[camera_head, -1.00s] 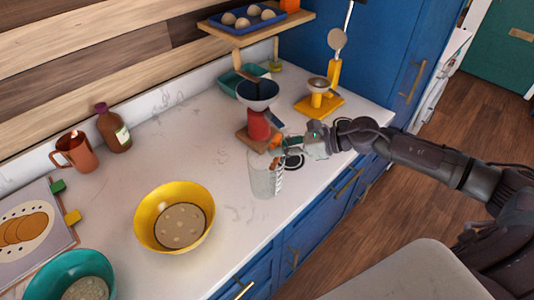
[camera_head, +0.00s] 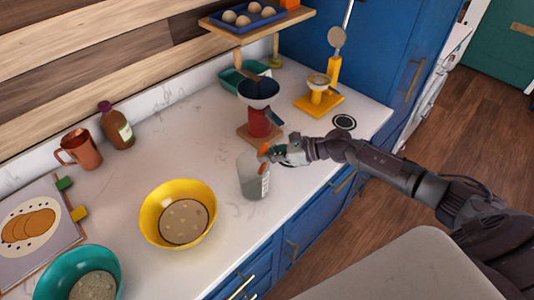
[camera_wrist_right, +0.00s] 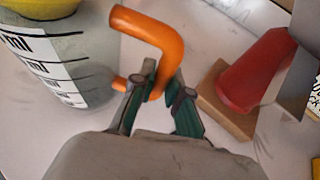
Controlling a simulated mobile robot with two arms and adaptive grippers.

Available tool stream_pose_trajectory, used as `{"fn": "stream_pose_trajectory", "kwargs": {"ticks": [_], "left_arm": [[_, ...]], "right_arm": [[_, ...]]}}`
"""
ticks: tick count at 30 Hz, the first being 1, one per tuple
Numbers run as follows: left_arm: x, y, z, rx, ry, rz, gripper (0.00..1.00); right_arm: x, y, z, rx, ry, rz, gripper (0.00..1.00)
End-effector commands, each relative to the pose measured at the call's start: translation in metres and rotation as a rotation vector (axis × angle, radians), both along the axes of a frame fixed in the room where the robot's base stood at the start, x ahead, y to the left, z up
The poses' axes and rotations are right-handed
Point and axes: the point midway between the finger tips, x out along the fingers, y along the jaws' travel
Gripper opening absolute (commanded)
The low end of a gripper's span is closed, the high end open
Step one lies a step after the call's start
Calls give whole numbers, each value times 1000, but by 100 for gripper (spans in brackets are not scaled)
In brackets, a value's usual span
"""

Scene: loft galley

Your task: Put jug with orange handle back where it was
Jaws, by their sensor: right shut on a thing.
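The jug (camera_head: 253,178) is clear grey with dark measuring marks and an orange handle (camera_head: 264,152). It is upright at the front of the counter, in front of the red scale; I cannot tell whether its base touches the counter. My right gripper (camera_head: 272,154) comes from the right and is shut on the handle. In the wrist view the jug (camera_wrist_right: 78,62) fills the upper left, and the orange handle (camera_wrist_right: 160,38) runs down between the fingers of the right gripper (camera_wrist_right: 160,92). My left gripper is not in view.
A red scale (camera_head: 259,124) with a dark bowl stands just behind the jug. A yellow bowl (camera_head: 150,222) is to the left, a teal bowl (camera_head: 112,259) farther left. A yellow scale (camera_head: 318,104) and a dark ring (camera_head: 344,122) are right. Counter between jug and yellow bowl is clear.

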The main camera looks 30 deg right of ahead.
Motion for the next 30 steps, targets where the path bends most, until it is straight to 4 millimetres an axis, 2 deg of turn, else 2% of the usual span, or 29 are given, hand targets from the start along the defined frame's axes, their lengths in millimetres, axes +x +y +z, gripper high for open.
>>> {"fn": "stream_pose_trajectory", "kwargs": {"ticks": [2,3,6,7,14,18,20,23,30], "left_arm": [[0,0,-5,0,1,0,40],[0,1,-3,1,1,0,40],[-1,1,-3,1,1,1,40],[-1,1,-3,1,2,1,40],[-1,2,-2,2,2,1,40],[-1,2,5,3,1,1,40],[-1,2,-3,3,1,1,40],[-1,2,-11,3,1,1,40],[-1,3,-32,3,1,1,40]], "right_arm": [[0,0,-4,1,-1,-1,0],[0,0,-2,0,0,-1,21],[0,0,-2,0,0,0,38],[0,0,-2,0,0,0,40],[0,0,-2,0,0,0,40],[0,0,4,0,0,-1,40],[-5,-7,1,-3,1,-2,40],[-15,-20,6,-5,2,-1,40],[-47,-60,26,-6,4,-1,40]]}}
